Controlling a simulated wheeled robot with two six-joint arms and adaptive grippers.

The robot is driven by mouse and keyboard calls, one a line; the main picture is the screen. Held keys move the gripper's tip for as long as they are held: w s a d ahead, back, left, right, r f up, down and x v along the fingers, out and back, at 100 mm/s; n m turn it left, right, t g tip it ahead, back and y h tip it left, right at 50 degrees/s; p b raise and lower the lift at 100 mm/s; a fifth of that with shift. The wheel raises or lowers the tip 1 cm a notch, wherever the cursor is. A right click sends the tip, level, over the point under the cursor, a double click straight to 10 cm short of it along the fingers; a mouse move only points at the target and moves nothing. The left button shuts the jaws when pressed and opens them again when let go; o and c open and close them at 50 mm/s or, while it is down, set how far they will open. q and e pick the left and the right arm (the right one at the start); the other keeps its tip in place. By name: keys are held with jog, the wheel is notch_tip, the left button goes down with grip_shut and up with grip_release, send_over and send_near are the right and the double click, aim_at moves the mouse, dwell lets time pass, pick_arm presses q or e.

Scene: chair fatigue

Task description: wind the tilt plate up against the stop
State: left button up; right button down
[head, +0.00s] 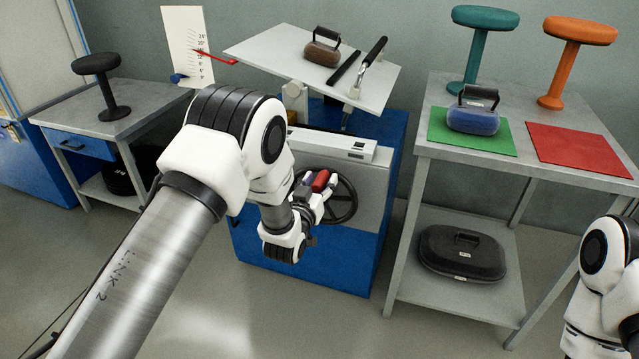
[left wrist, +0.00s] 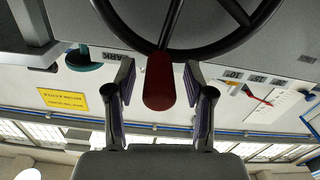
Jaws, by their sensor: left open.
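The white tilt plate (head: 285,48) sits slanted on top of the blue and grey machine (head: 352,252), its right side lower. A dark handwheel (head: 349,200) with a red handle (head: 321,180) is on the machine's front. My left gripper (head: 314,192) is at the wheel. In the left wrist view, the red handle (left wrist: 159,82) lies between the two open fingers of the gripper (left wrist: 159,72), with a gap on each side. The wheel rim (left wrist: 190,50) is just beyond. I cannot make out the stop. My right gripper is out of view; only part of that arm shows.
A brown weight (head: 322,50) and a black-handled lever (head: 370,62) are on the plate. A scale card (head: 187,35) with a red pointer (head: 214,57) stands to the left. A grey bench (head: 430,140) with a blue weight (head: 472,118) and stools stands on the right.

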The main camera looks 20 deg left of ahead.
pick_arm(q)
grip_shut()
jog(key=shift+d+f+m, duration=0.1)
jog(key=shift+d+m, duration=0.65)
jog(key=shift+m, duration=0.15)
jog(key=shift+s, duration=0.1)
jog(key=shift+d+f, duration=0.1)
jog(key=shift+f, duration=0.05)
jog(key=shift+c, duration=1.1)
grip_release()
jog(key=shift+o, duration=1.1)
jog(key=shift+d, duration=0.35)
jog(key=shift+a, duration=0.15)
jog(key=shift+a, duration=0.1)
